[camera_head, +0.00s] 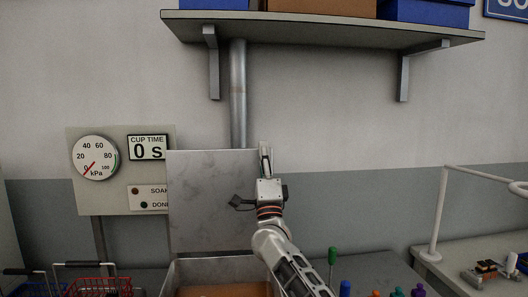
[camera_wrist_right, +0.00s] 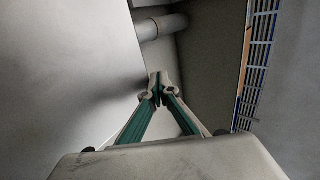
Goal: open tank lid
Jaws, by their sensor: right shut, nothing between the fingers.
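The tank (camera_head: 173,277) stands at the bottom middle of the head view, with brownish contents visible inside. Its grey metal lid (camera_head: 210,200) stands upright at the back, so the tank is open at the top. My right gripper (camera_head: 265,148) is at the lid's right edge, pointing up, shut and empty. In the right wrist view its fingertips (camera_wrist_right: 158,92) meet, with a broad grey surface on the left that looks like the lid. I cannot tell whether the gripper touches the lid. My left gripper is not in view.
A gauge panel (camera_head: 120,205) with a cup timer reading 0 s is left of the lid. A vertical pipe (camera_head: 238,95) runs behind. A shelf (camera_head: 320,30) hangs above. A red basket (camera_head: 100,287) is at lower left; a green-handled tool (camera_head: 332,256) and bottles are at lower right.

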